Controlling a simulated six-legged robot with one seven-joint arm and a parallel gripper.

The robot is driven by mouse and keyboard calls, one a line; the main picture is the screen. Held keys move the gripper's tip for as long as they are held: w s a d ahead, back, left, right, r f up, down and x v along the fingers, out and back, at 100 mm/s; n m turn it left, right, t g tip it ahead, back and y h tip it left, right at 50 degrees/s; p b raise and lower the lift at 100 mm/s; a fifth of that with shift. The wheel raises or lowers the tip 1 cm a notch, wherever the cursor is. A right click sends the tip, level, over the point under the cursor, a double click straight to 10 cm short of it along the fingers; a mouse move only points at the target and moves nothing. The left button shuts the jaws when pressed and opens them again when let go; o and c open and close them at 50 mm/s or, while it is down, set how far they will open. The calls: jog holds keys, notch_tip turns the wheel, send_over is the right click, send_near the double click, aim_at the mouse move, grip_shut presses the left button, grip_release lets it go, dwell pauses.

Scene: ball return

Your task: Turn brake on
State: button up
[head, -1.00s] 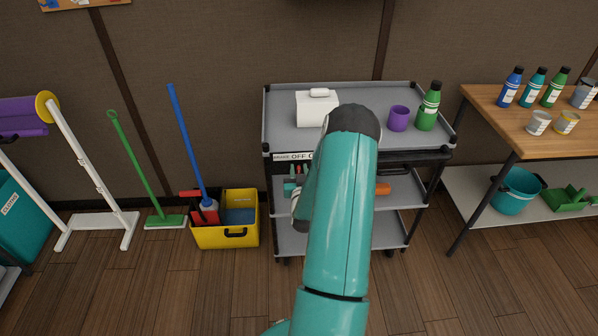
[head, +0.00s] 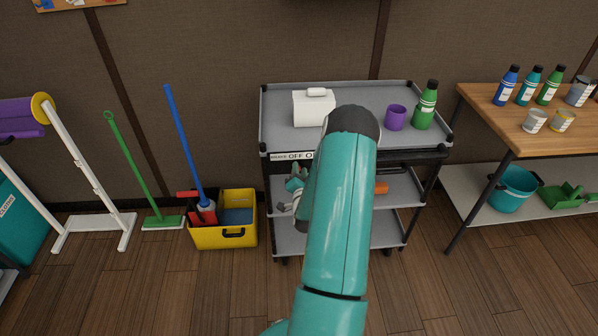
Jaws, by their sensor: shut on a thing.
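The grey three-tier cart (head: 272,205) stands against the wall in the head view. A white label (head: 291,156) on its top front edge reads "BRAKE OFF", with the rest hidden behind my arm. My gripper (head: 297,180) is at the cart's left front, just below the label, and only partly shows beside my teal arm. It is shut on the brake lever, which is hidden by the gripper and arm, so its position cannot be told.
An orange thing (head: 381,188) shows on the middle shelf. A yellow bucket (head: 223,236) is left of the cart; a wooden table (head: 480,108) is right.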

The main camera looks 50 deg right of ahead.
jog(key=shift+s+f+m, duration=0.1)
jog(key=shift+f+m, duration=0.1)
jog(key=shift+m, duration=1.4)
jog(key=o, duration=0.6)
jog(key=v, duration=1.3)
jog(key=shift+s+a, duration=0.25)
jog(key=shift+s, duration=0.05)
